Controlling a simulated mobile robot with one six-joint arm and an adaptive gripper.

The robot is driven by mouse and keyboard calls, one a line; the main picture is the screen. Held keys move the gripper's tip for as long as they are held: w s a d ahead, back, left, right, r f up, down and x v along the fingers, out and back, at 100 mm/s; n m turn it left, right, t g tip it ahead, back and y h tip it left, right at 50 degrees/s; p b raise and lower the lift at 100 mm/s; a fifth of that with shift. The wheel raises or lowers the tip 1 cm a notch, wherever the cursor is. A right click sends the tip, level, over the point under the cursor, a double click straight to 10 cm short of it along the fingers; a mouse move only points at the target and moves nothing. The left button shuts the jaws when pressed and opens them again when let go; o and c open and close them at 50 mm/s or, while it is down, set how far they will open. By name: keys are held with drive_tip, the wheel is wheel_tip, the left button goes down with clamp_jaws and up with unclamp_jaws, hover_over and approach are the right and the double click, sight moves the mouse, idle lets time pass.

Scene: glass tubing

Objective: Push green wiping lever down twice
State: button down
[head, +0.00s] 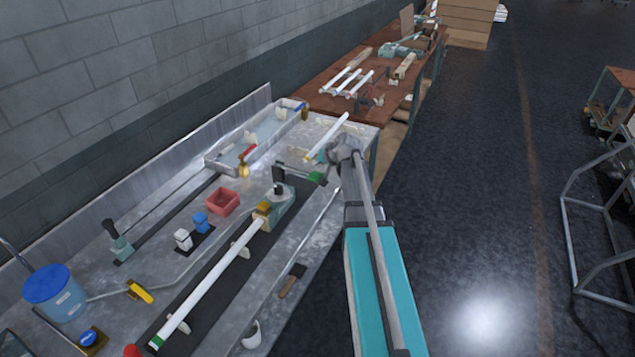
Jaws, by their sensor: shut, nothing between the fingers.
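The lever with a green end (316,177) sticks out to the right from the top of the clamp-like fixture (280,200) on the metal bench. Its dark bar looks roughly level. My gripper (330,166) is at the lever's right side, its fingers close to the green end. It is shut with nothing held. I cannot tell whether the fingers touch the lever. A long white tube (215,280) with a green band at its near end runs from the fixture towards the lower left.
The metal bench holds a red bin (222,201), a blue-lidded bucket (52,292), a grey tray (250,140) and a black-handled lever (118,240). A white tube (327,136) lies just behind my gripper. A brown table (370,85) stands beyond.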

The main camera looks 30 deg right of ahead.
drive_tip(key=shift+f+b, duration=1.1)
drive_tip(key=shift+f, duration=0.3)
